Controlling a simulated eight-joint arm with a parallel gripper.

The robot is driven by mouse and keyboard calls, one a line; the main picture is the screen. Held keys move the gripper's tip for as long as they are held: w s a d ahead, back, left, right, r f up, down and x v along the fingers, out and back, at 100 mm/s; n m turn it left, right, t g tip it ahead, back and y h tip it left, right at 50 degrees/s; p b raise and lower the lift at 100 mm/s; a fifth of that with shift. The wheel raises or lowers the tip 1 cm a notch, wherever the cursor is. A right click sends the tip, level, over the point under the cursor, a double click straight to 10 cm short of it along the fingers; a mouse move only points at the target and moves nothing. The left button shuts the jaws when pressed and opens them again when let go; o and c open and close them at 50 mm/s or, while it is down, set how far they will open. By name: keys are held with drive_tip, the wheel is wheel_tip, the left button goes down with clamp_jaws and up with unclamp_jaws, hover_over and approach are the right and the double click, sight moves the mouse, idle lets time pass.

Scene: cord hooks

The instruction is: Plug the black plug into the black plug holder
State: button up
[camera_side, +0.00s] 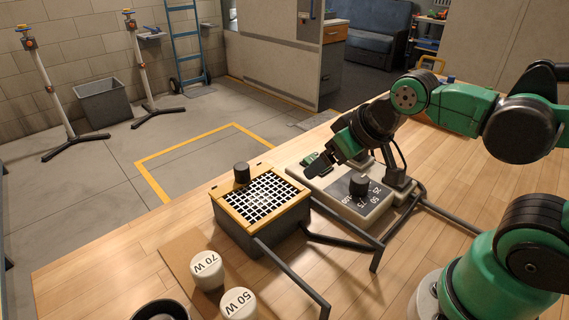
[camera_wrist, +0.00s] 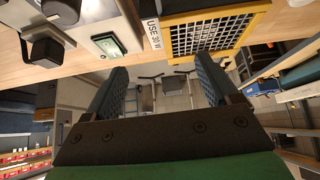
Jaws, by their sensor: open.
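My gripper (camera_side: 340,150) is above the rear left part of a grey control unit (camera_side: 368,216) with a black dial (camera_side: 359,184). In the wrist view my gripper (camera_wrist: 165,78) has its fingers spread wide with nothing between them. A thin black cord (camera_side: 402,158) curves down behind my wrist to a dark block (camera_side: 398,181) at the unit's right side. I cannot tell whether this block is the black plug or its holder. No separate plug can be made out in the wrist view.
A yellow-framed box with a grid top (camera_side: 266,197) stands left of the unit. Dark bars (camera_side: 290,277) stick out in front of both. The tabletop at the far left is clear.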

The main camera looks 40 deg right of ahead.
drive_tip(key=w+d+g, duration=0.2)
drive_tip(key=d, duration=0.4)
drive_tip(key=w+d+g, duration=0.2)
drive_tip(key=d, duration=0.4)
drive_tip(key=w+d+g, duration=0.2)
drive_tip(key=d, duration=0.5)
drive_tip(key=shift+w+f+g, duration=0.1)
drive_tip(key=shift+w+g, duration=0.05)
drive_tip(key=shift+g, duration=0.25)
drive_tip(key=shift+d+f, duration=0.15)
drive_tip(key=shift+d, duration=0.2)
drive_tip(key=shift+f, duration=4.5)
drive_tip(key=shift+c, duration=0.2)
clamp_jaws()
drive_tip(key=shift+r, duration=0.15)
